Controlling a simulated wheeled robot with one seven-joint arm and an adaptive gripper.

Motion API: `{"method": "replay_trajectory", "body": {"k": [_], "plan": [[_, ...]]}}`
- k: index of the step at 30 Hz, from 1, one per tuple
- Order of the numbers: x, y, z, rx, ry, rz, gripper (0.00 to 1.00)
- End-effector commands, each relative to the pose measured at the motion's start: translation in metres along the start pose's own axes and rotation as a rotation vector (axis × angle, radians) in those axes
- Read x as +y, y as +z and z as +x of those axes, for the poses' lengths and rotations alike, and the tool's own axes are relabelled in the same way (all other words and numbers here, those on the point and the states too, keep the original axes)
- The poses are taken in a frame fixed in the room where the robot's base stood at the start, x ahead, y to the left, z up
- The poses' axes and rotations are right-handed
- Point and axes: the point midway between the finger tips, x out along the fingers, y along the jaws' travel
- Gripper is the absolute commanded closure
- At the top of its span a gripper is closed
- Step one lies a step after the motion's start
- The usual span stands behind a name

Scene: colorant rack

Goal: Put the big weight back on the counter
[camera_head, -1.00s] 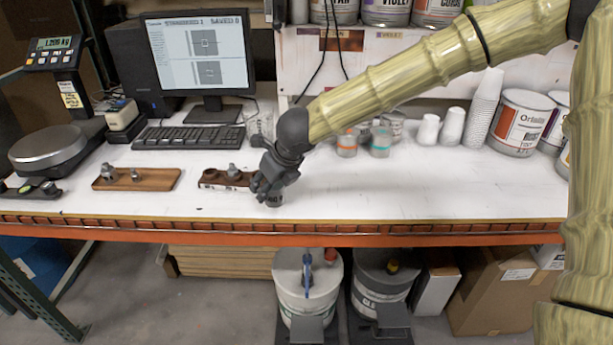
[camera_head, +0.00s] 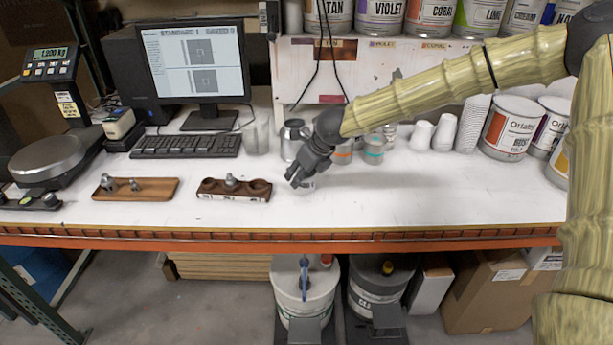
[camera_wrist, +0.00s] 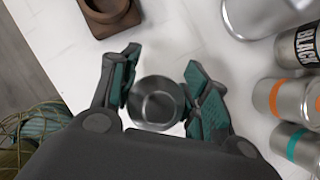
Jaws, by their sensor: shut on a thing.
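The big weight (camera_wrist: 157,104) is a shiny grey metal cylinder, seen from above between my fingers in the wrist view. My gripper (camera_head: 300,181) is shut on it, over the white counter (camera_head: 400,195) near the front middle. In the head view the weight (camera_head: 308,186) shows only in part below the fingers. I cannot tell whether its base touches the counter. To its left, a dark wooden block (camera_head: 234,195) holds a small weight (camera_head: 231,179) in its middle and has round recesses beside it.
A lighter wooden block (camera_head: 155,189) with small weights lies farther left, by the scale (camera_head: 48,160). Behind my gripper stand a metal can (camera_head: 292,138) and small jars (camera_head: 374,150). Cups and paint cans (camera_head: 508,128) stand at right. The counter's front right is clear.

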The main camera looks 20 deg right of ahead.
Motion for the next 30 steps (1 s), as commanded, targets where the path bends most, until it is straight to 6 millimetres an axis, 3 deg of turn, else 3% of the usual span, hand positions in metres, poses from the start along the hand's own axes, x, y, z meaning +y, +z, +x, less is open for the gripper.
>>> {"method": "replay_trajectory", "body": {"k": [12, 21, 30], "plan": [[-0.024, 0.002, 0.000, -0.002, 0.000, 0.003, 1.00], [-0.024, -0.015, 0.030, -0.002, 0.000, -0.001, 1.00], [-0.024, -0.017, 0.032, -0.003, 0.000, 0.001, 1.00]]}}
